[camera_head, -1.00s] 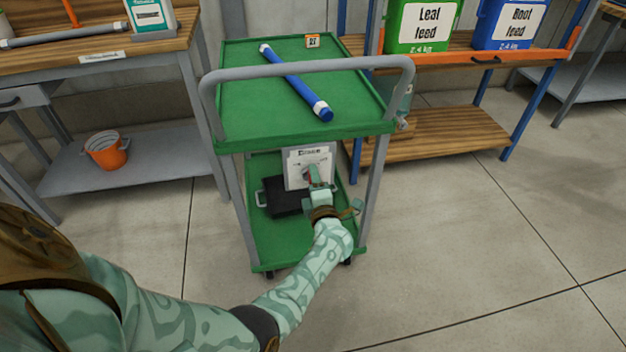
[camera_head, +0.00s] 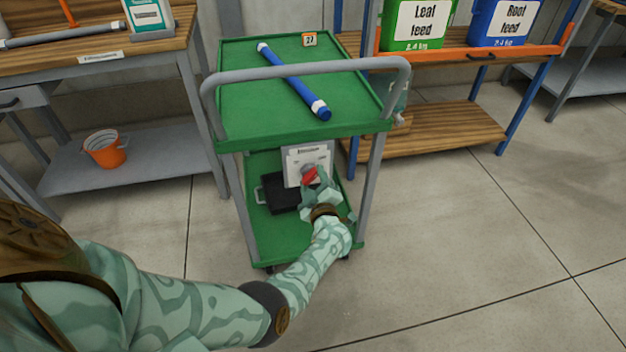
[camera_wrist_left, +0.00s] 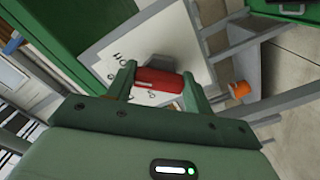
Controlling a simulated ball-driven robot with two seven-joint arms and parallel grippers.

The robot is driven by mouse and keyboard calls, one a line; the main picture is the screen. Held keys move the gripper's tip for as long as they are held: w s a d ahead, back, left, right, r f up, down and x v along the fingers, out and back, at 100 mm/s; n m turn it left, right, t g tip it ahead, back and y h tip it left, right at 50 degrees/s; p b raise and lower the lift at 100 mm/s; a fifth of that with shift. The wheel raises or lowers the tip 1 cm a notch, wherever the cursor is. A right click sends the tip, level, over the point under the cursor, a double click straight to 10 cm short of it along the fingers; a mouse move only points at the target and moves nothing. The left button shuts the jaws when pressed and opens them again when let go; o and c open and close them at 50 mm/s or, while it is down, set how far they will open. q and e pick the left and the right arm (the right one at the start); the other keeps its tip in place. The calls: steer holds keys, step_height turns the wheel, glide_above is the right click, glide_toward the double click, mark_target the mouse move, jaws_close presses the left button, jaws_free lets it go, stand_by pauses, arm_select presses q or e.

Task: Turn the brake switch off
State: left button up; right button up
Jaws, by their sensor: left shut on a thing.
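The brake switch is a white panel (camera_head: 293,168) with a red handle (camera_head: 310,176), on the cart's lower level. In the head view the red handle tilts up to the right. My left gripper (camera_head: 313,184) is at the panel's front and shut on the red handle. In the left wrist view the red handle (camera_wrist_left: 158,82) lies between the two fingers of the gripper (camera_wrist_left: 158,92), with the white panel (camera_wrist_left: 112,40) behind it. The panel's lettering is too small or cut off to read fully. My right gripper is not in view.
The green cart (camera_head: 228,110) has a grey push handle (camera_head: 300,70) above my left arm and a blue tube (camera_head: 293,80) on top. A black case (camera_head: 280,193) lies beside the panel. A bench with an orange bucket (camera_head: 105,149) stands left; a wooden shelf (camera_head: 440,130) stands right.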

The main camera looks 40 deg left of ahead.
arm_select(q)
steer(key=shift+d+f+m, duration=0.1)
steer(key=shift+f+m, duration=0.1)
steer(key=shift+m, duration=0.2)
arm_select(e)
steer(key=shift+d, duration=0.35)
arm_select(q)
steer(key=o, duration=1)
steer(key=shift+r, duration=0.1)
steer(key=shift+c, duration=0.2)
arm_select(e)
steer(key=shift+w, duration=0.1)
